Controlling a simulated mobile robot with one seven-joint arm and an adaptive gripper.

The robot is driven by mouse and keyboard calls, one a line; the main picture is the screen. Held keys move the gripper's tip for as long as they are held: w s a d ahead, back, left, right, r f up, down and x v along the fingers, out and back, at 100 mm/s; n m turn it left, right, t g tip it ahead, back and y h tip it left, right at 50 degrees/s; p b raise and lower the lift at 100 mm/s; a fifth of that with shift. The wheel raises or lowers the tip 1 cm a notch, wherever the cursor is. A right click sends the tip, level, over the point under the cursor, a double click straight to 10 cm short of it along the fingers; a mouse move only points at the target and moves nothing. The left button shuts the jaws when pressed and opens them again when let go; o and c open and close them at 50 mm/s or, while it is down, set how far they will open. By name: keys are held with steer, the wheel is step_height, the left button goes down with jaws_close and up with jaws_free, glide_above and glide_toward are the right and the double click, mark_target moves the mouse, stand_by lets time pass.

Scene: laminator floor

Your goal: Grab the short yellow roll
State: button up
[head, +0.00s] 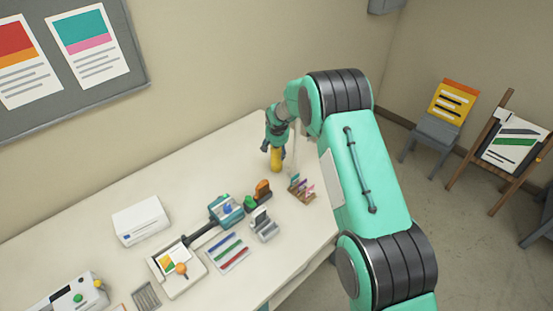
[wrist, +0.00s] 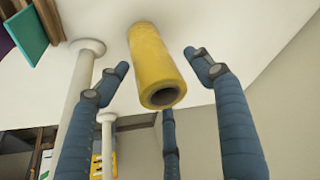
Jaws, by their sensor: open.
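The short yellow roll (head: 276,158) stands upright on the white table near its far right corner. In the wrist view the yellow roll (wrist: 153,62) shows its hollow end and lies between the spread blue fingers. My gripper (head: 277,142) is just above and around the top of the roll in the head view. My gripper (wrist: 160,85) is open in the wrist view, with visible gaps between the fingers and the roll. The roll's far end is against the table surface.
A wooden rack with colored pieces (head: 301,190) stands on the table right of the roll. An orange-and-black item (head: 262,190), a green item (head: 249,203) and a grey holder (head: 264,226) stand nearer. The table's left back is clear around a white box (head: 141,221).

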steer(key=shift+w+f, duration=0.15)
steer(key=shift+f, duration=0.15)
stand_by(0.4)
jaws_close()
steer(key=shift+r, duration=0.1)
steer(key=shift+r, duration=4.95)
